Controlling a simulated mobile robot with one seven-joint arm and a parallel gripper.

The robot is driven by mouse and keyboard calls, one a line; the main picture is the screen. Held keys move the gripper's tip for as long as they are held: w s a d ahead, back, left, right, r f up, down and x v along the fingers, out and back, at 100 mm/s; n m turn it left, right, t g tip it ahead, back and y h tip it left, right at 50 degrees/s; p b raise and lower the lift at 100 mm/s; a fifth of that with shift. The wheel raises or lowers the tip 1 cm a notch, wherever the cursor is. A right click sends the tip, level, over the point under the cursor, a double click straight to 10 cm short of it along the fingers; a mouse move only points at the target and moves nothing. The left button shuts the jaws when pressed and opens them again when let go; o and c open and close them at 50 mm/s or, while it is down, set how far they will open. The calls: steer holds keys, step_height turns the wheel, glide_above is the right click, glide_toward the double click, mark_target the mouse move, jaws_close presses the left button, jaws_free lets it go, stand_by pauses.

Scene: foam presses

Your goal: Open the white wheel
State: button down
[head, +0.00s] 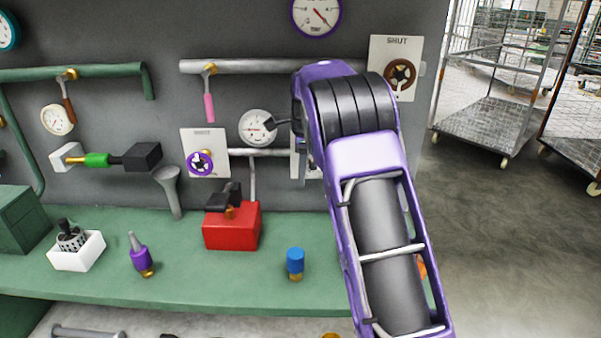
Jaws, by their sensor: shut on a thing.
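No white wheel is visible. A pale plate (310,168) on the grey wall is mostly hidden behind my arm, and I cannot see what is mounted on it. My purple arm reaches up from the lower right to the wall. My gripper (299,150) is at its far end, in front of this plate. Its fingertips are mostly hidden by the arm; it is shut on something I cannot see. A brown wheel (400,75) is on another SHUT plate at the upper right.
A white gauge (258,127) and a pink-handled lever (209,105) are left of my arm. The green bench (200,275) below carries a red block (232,228), a blue-capped fitting (295,263) and a purple fitting (141,256). Wire cages (490,110) stand at right; floor before them is clear.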

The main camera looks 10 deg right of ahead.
steer(key=shift+d+f+h, duration=0.1)
steer(key=shift+f+h, duration=0.05)
steer(key=shift+h, duration=0.15)
steer(key=c, duration=0.8)
jaws_free()
steer(key=shift+c, duration=0.2)
step_height(320, 180, up, 18)
steer(key=shift+f, duration=0.25)
